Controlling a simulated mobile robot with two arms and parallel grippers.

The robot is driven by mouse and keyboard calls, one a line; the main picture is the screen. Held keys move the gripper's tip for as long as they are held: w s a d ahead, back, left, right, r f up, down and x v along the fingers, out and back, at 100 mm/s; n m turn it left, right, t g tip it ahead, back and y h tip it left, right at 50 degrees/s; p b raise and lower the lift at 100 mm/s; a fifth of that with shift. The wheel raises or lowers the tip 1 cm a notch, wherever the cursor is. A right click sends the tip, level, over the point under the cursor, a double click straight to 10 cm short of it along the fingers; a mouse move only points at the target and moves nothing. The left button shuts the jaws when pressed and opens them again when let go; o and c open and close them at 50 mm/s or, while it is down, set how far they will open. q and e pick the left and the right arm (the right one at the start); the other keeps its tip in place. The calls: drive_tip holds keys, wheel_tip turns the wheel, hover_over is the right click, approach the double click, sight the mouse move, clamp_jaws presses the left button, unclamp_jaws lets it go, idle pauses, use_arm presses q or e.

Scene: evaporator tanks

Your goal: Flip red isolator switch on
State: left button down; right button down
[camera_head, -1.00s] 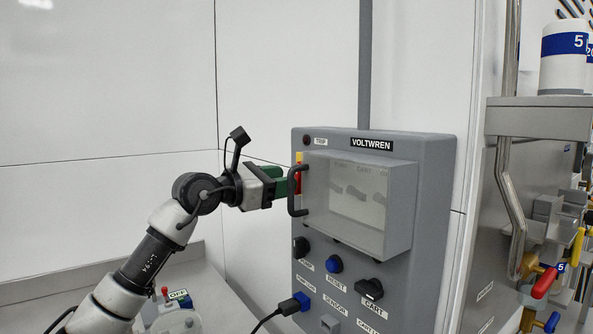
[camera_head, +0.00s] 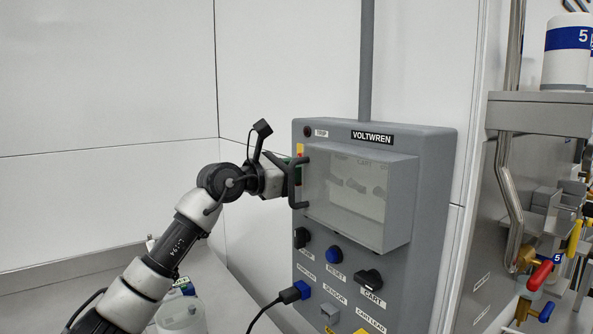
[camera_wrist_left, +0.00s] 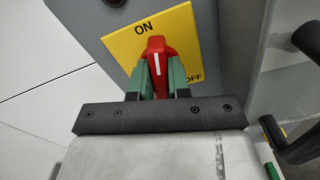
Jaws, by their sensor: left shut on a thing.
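The red isolator switch (camera_wrist_left: 157,58) sits on a yellow plate (camera_wrist_left: 122,45) marked ON and OFF in the left wrist view. Its white-lined end points up in that picture, near the ON label; I cannot tell whether it is exactly in line. My left gripper (camera_wrist_left: 161,78) is shut on the switch, one green finger on each side. In the head view the left gripper (camera_head: 289,176) is at the upper left edge of the grey VOLTWREN panel (camera_head: 425,215). A strip of the yellow plate shows there; the switch is mostly hidden. My right gripper is not in view.
A black handle (camera_head: 296,187) stands out close to the left gripper, beside a window box (camera_head: 355,195). Below are black knobs, a blue RESET button (camera_head: 334,255) and a plugged-in cable (camera_head: 268,312). Pipes and valves are at the right. The wall at left is clear.

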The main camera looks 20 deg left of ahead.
use_arm(q)
drive_tip(key=shift+n, duration=1.6)
drive_tip(key=c, duration=1.1)
unclamp_jaws()
drive_tip(key=b+v, duration=0.4)
drive_tip(key=v, duration=0.6)
drive_tip(key=shift+s+a, duration=0.3)
